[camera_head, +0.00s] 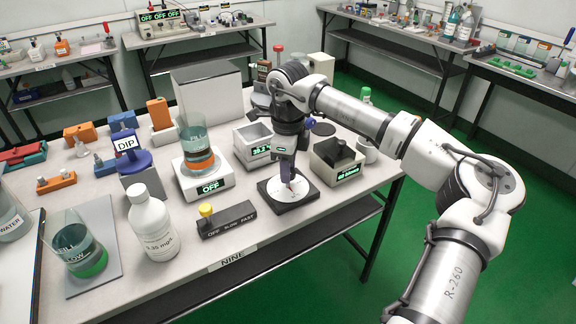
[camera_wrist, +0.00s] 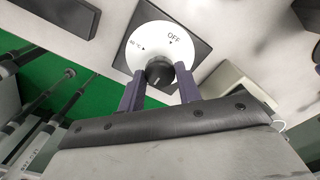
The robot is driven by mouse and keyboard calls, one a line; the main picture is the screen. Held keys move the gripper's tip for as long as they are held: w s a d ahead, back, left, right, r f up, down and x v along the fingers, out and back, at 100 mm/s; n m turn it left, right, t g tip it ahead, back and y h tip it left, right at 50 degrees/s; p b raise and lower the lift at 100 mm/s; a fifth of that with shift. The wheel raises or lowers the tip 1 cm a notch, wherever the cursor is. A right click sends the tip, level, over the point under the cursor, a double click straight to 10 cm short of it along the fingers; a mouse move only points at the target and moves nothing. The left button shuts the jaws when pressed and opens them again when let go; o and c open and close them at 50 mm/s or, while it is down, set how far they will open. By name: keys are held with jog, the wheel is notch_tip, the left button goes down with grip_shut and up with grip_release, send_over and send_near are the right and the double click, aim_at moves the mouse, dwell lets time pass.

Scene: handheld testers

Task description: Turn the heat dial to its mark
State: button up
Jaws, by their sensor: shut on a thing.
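The heat dial is a white disc (camera_head: 271,187) on a black square base (camera_head: 296,206), at the front of the table in the head view. In the wrist view the disc (camera_wrist: 146,40) carries the word OFF and a small triangle mark beside a faint temperature label. A black knob (camera_wrist: 159,73) sits on the disc. My gripper (camera_head: 290,187) points down over the dial. In the wrist view its purple fingers (camera_wrist: 159,78) stand on either side of the knob, shut on it. A short pale line shows on the knob; its exact heading is hard to tell.
A beaker (camera_head: 196,146) with orange contents stands on a white unit reading OFF (camera_head: 207,187), left of the dial. A yellow-knobbed switch block (camera_head: 228,219) lies at front left. Boxes with green displays (camera_head: 253,149) (camera_head: 338,172) stand behind and right.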

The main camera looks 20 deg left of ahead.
jog(key=o, duration=1)
notch_tip(320, 180, up, 14)
jog(key=shift+f, duration=0.1)
